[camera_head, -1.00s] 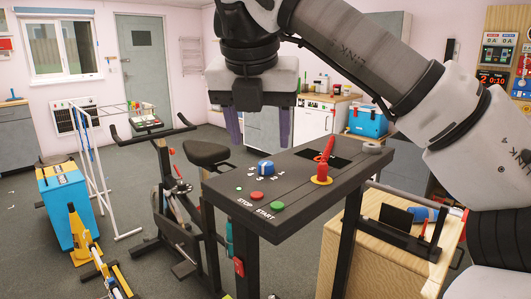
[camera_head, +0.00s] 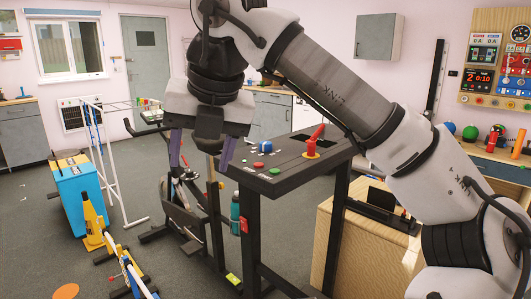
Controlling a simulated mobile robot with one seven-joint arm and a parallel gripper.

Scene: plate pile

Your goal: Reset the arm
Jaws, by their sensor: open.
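My gripper (camera_head: 200,152) hangs from my arm left of the picture's middle, pointing down. Its two purple-grey fingers are wide apart, with nothing between them. It is in front of the left end of a dark console table (camera_head: 255,178); I cannot tell how far apart they are. No plates are visible.
An exercise bike (camera_head: 180,215) stands behind and below my gripper. A blue box (camera_head: 78,195) and white rack (camera_head: 122,170) stand left. A wooden cabinet (camera_head: 335,245) is right of the console. Grey floor (camera_head: 35,225) is open at left.

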